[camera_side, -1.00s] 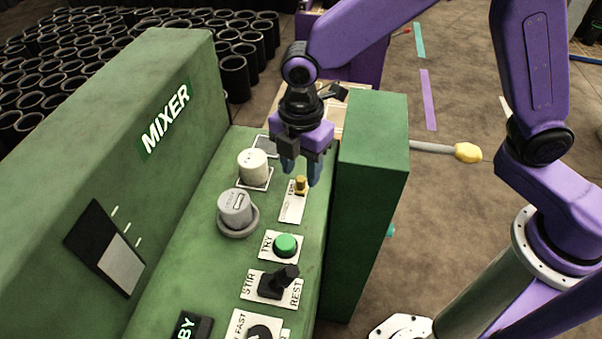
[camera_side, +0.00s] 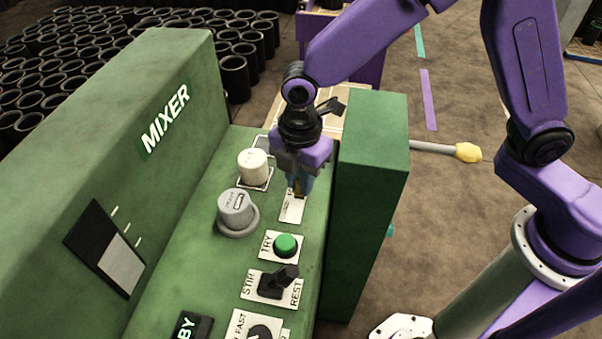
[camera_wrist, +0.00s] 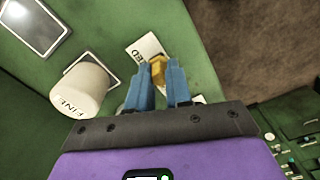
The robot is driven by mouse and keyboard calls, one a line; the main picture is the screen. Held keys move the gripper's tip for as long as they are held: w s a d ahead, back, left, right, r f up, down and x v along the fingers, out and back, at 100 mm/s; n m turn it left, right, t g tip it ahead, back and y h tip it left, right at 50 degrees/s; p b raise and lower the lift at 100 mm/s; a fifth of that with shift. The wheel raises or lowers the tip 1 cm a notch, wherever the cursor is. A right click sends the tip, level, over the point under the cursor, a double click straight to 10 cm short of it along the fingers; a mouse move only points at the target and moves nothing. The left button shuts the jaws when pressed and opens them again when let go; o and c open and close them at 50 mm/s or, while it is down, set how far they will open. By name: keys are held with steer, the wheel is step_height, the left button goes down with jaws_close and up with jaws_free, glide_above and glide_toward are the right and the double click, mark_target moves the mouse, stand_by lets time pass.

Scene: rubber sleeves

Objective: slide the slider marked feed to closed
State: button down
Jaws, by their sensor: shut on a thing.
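The slider marked feed is a white plate (camera_side: 292,208) with a small brass knob (camera_side: 299,189), on the green mixer panel near its right side wall. In the wrist view the knob (camera_wrist: 157,68) sits between my blue fingertips, and the plate (camera_wrist: 145,47) with the letters "ED" shows beyond it. My gripper (camera_wrist: 158,75) is shut on the knob, pointing down at the panel. It also shows in the side view (camera_side: 301,186), where the fingers hide most of the knob. The plate's end markings are mostly hidden or too small to read.
A white knob (camera_side: 253,166) and a grey knob (camera_side: 236,208) stand to the left. A green button (camera_side: 285,245) and a black stir/rest lever (camera_side: 278,281) are nearer the front. A tall green side wall (camera_side: 370,200) rises close on the right.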

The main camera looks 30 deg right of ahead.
steer(key=shift+s+a, duration=1.4)
steer(key=c, duration=1)
jaws_free()
steer(key=shift+c, duration=0.2)
steer(key=shift+r, duration=0.1)
step_height(320, 180, up, 17)
steer(key=shift+r, duration=0.15)
steer(key=s+d+f+m, duration=0.3)
steer(key=s+d, duration=0.2)
steer(key=d, duration=0.3)
steer(key=s+d+f+m, duration=0.3)
steer(key=s+d, duration=0.3)
steer(key=d, duration=0.3)
steer(key=s+d+f+m, duration=0.2)
steer(key=s+d, duration=0.4)
steer(key=d, duration=0.3)
steer(key=shift+d+f+m, duration=0.25)
steer(key=shift+f+m, duration=0.15)
steer(key=shift+m, duration=0.5)
